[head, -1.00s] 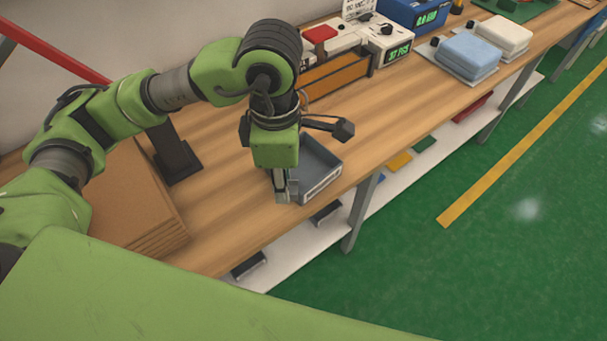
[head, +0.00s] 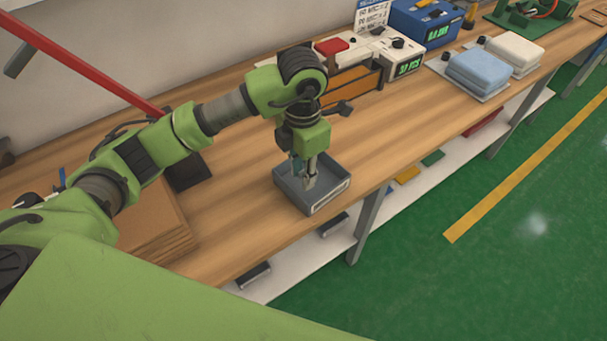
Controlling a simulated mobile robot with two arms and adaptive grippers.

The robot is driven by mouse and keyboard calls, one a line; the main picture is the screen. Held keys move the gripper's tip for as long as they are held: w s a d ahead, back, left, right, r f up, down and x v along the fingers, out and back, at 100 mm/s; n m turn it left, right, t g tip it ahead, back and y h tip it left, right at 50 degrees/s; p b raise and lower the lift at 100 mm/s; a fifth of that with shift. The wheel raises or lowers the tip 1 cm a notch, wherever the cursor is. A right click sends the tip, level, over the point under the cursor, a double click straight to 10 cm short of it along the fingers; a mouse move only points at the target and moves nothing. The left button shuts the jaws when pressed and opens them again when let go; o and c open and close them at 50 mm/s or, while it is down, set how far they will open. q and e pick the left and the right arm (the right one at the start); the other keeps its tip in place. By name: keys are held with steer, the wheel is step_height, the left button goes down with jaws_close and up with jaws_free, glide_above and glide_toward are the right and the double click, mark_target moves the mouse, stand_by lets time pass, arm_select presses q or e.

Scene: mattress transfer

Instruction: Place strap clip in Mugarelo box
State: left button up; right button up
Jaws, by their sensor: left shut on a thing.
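A grey open-topped box (head: 330,196) with a pale label on its front wall sits on the wooden workbench near its front edge. I take it as the Mugarelo box, but its label is too small to read. My left gripper (head: 309,181) points down over the box, with its fingertips inside the box's outline. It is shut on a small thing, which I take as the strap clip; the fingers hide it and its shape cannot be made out. Whether the fingertips touch the box floor cannot be told. My right gripper is out of view.
The workbench (head: 240,215) has bare wood around the box. Brown cardboard sheets (head: 155,225) lie to the left. An orange-fronted bin (head: 350,88), a white meter (head: 400,62) and folded blue cloths (head: 477,70) stand further back. A lower shelf (head: 285,268) runs beneath.

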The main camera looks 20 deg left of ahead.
mark_target(303, 172)
arm_select(q)
steer(key=w+f, duration=0.1)
steer(key=f, duration=0.1)
steer(key=w+a+f, duration=0.1)
steer(key=w+f, duration=0.1)
steer(key=shift+p, duration=0.35)
step_height(303, 172, down, 2)
steer(key=shift+d+f+p, duration=0.1)
steer(key=shift+p, duration=0.7)
steer(key=shift+f, duration=0.25)
steer(key=shift+f, duration=0.15)
steer(key=o, duration=0.5)
steer(key=shift+f+b, duration=0.1)
steer(key=shift+b, duration=0.25)
steer(key=o, duration=0.4)
